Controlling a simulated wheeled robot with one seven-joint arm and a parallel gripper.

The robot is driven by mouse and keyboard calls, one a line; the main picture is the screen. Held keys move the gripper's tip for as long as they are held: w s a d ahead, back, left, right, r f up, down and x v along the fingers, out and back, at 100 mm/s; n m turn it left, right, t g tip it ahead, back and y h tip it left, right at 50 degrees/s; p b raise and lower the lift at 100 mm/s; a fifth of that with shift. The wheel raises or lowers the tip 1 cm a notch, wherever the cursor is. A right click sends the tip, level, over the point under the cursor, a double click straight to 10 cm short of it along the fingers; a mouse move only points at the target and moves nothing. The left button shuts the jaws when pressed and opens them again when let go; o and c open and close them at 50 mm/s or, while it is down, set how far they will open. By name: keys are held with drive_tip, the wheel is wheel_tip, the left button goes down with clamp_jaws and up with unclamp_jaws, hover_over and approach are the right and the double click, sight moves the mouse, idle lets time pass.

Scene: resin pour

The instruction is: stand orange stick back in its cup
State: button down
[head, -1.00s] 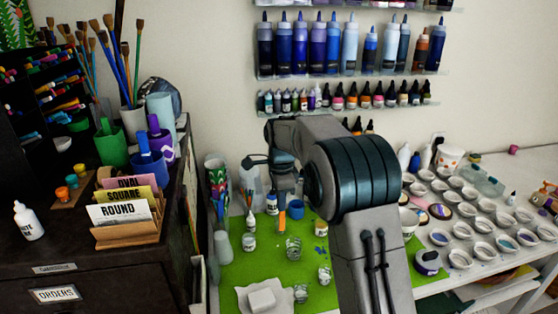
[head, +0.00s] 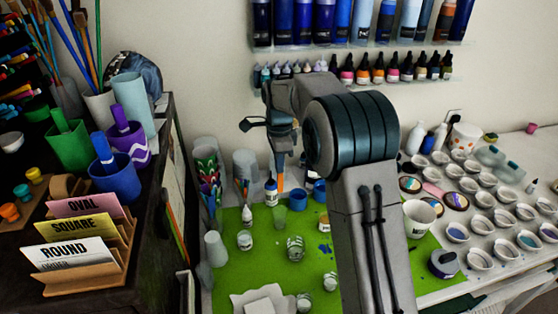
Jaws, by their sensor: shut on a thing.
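The orange stick (head: 280,182) hangs roughly upright from my gripper (head: 280,166), which is shut on its upper part. The stick's lower end shows above the green work mat (head: 265,247), in front of the back wall side and clear of any cup. I cannot tell which cup belongs to the orange stick; no orange cup shows, and my arm hides part of the mat.
On the dark cabinet at left stand a green cup (head: 70,147), a blue cup (head: 117,182) and a purple cup (head: 130,145), each with a stick. A bottle (head: 271,191) and several small jars stand on the mat. Small white dishes (head: 483,222) fill the right side.

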sight(279, 192)
drive_tip(key=shift+f+b, duration=3.95)
drive_tip(key=shift+f, duration=2.05)
drive_tip(key=c, duration=1.5)
unclamp_jaws()
wheel_tip(279, 192, up, 14)
drive_tip(key=shift+f+b, duration=0.1)
drive_tip(key=shift+b, duration=0.35)
drive_tip(key=shift+s, duration=0.1)
